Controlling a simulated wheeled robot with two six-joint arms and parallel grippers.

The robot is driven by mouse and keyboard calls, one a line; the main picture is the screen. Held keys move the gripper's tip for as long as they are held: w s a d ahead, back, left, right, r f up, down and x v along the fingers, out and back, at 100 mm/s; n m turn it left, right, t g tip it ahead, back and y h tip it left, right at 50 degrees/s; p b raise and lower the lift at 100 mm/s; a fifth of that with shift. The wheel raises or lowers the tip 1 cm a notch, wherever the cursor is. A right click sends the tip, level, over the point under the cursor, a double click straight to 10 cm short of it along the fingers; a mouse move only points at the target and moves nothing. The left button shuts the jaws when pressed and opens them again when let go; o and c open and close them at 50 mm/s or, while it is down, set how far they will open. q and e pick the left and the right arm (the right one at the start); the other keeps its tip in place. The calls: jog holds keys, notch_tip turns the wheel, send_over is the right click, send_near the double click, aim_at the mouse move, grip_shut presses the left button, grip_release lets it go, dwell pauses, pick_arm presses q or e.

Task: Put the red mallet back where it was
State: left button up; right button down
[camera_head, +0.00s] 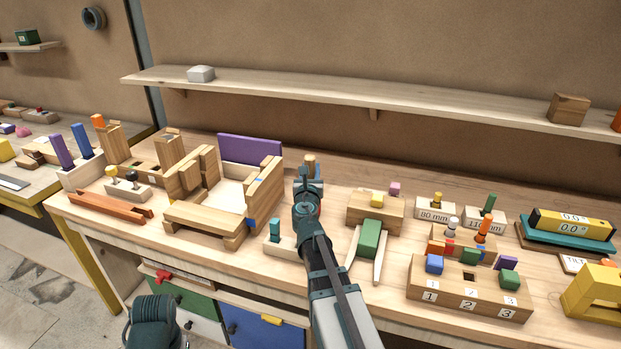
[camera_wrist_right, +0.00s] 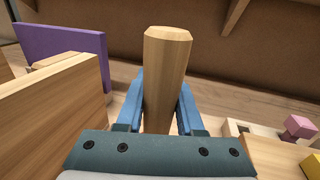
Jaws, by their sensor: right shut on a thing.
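My right gripper (camera_head: 308,183) is shut on a pale wooden handle (camera_wrist_right: 166,75). In the right wrist view the handle stands upright between the two blue fingers. Its top also shows above the gripper in the head view (camera_head: 310,161). I cannot see a mallet head on it; what lies below the fingers is hidden by the gripper and arm. A small red thing (camera_head: 162,276) shows at the upper drawer on the left, too small to name surely. My left gripper is not in view; only a dark part of my left arm shows at the bottom left.
A wooden frame with a purple panel (camera_head: 250,150) stands close left of my right gripper. On the right are a green block between pale legs (camera_head: 370,238), a numbered block (camera_head: 468,292) and a yellow level (camera_head: 571,224). A shelf (camera_head: 350,97) runs along the wall behind.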

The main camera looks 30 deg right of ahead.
jog(key=shift+f, duration=0.15)
jog(key=c, duration=0.5)
grip_release()
jog(key=shift+c, duration=0.2)
jog(key=shift+r, duration=0.25)
jog(key=v, duration=0.7)
jog(key=shift+s+a, duration=0.2)
